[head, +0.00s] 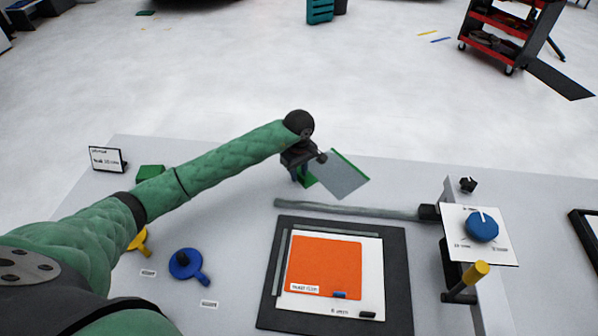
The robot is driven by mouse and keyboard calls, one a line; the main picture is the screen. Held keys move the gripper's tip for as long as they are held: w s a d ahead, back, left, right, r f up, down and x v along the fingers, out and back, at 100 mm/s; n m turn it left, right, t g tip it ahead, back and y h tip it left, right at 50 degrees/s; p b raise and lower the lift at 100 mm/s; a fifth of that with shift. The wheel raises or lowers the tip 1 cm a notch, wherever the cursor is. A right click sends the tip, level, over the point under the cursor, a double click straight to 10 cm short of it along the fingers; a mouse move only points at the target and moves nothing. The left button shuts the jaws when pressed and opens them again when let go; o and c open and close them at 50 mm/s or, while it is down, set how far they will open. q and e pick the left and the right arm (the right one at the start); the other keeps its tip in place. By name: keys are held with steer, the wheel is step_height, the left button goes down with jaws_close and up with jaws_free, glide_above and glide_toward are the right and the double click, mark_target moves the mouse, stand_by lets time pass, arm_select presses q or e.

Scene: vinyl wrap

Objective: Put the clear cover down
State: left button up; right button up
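A flat greyish panel with green edges (343,176), which looks like the clear cover, is tilted at the far side of the table. My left gripper (300,174) is at the panel's left end and appears shut on its green edge. The fingertips are small and partly hidden. The panel is beyond the dark mat (393,262) that carries a white board with an orange sheet (325,267). I cannot tell whether the panel touches the table. My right gripper is not in view.
A grey bar (345,208) lies between panel and mat. A blue dial (482,227) and yellow-tipped lever (475,272) stand at right. A blue tool (187,265), a yellow tool (138,241) and a green block (150,172) are at left. The far right tabletop is mostly clear.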

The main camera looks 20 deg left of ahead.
arm_select(q)
steer(key=shift+r, duration=0.15)
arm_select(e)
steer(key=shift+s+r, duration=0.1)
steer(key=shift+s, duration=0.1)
